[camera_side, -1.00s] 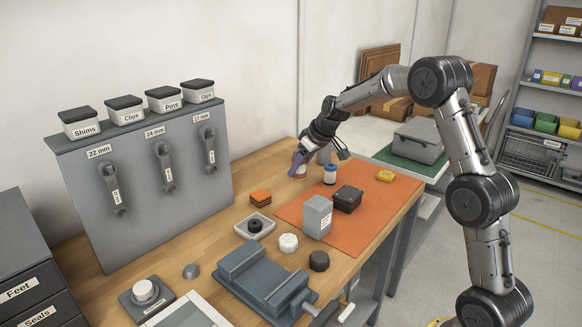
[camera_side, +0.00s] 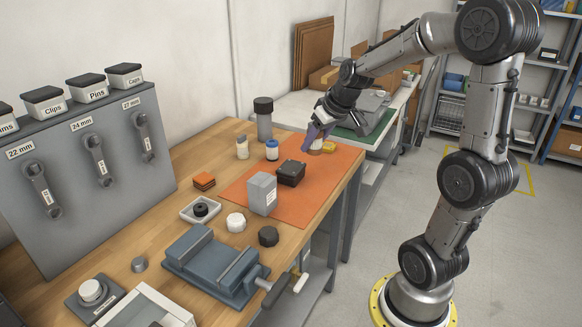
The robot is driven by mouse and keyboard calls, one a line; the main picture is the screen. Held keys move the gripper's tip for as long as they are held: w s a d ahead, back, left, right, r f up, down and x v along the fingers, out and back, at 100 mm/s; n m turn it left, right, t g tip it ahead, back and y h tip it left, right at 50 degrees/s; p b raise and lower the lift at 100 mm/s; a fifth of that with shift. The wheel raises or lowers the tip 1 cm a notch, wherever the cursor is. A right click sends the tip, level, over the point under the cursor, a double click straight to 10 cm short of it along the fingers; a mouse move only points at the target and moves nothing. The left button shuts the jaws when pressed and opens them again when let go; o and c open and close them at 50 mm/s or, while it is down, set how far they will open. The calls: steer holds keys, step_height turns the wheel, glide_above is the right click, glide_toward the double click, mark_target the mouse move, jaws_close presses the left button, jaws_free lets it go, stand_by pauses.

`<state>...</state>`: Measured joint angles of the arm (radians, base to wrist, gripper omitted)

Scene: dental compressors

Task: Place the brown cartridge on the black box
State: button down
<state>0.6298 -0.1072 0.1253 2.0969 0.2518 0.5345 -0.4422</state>
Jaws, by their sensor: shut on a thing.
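My gripper (camera_side: 314,144) is shut on the brown cartridge (camera_side: 316,148), a small brown cylinder with a pale band. The fingers hide part of it. It is at the far part of the orange mat, beyond and to the right of the black box; I cannot tell how high it is held. The black box (camera_side: 291,173) sits on the mat behind a grey labelled block, with nothing on its top.
A yellow item (camera_side: 329,147) lies close to my gripper. The grey block (camera_side: 262,194) stands in front of the box. The orange mat (camera_side: 312,196) is bare at right.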

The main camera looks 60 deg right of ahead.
steer(key=shift+s+d+r, duration=0.1)
steer(key=shift+d+r, duration=0.25)
steer(key=shift+r, duration=0.05)
glide_toward(287, 164)
steer(key=shift+w+d+f, duration=0.25)
steer(key=shift+w+f, duration=0.1)
steer(key=shift+w, duration=0.25)
steer(key=shift+w+d+f, duration=0.2)
steer(key=shift+w+f, duration=0.15)
steer(key=shift+w, duration=0.25)
steer(key=shift+w+d+f, duration=0.1)
steer(key=shift+f, duration=0.8)
steer(key=shift+w+d+f, duration=0.1)
steer(key=shift+f, duration=0.85)
steer(key=shift+f, duration=0.15)
steer(key=shift+c, duration=1.8)
jaws_free()
